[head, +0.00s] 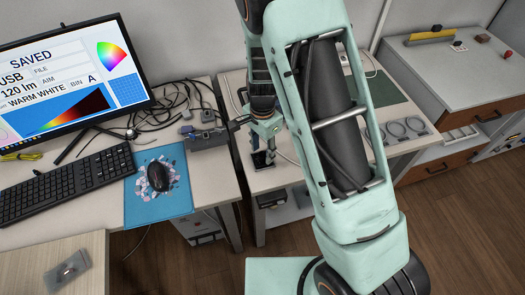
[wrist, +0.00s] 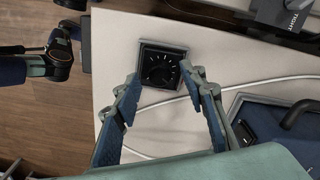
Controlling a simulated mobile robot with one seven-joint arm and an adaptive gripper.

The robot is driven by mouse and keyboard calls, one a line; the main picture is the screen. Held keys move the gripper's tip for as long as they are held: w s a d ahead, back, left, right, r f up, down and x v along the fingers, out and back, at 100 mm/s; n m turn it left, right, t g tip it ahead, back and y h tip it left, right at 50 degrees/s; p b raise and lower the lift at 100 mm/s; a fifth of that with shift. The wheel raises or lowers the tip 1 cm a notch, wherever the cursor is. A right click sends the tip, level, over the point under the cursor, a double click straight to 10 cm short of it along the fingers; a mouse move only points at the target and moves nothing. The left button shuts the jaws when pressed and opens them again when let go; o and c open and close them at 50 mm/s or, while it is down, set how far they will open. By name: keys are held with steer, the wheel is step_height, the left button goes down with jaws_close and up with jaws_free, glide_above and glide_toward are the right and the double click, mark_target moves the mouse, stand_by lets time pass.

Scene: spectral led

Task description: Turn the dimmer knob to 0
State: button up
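The dimmer (wrist: 162,66) is a black square panel with white tick marks around a dark round knob. It lies on the pale table top close to the table's edge. The knob's pointer setting is too small to read. My gripper (wrist: 160,76) is open, with one finger on each side of the dimmer's near part in the wrist view. It appears to be above the panel, and I cannot tell any contact. In the head view my gripper (head: 268,130) points down over a small dark square on the middle bench; the knob is not distinguishable there.
A white cable (wrist: 240,84) runs beside the dimmer. A dark-framed blue tray (wrist: 268,122) lies to the right in the wrist view. In the head view, a monitor (head: 75,75), keyboard (head: 65,186) and mouse (head: 158,177) occupy the left desk. A grey device (head: 205,134) stands near my gripper.

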steer(key=shift+f, duration=0.5)
jaws_close()
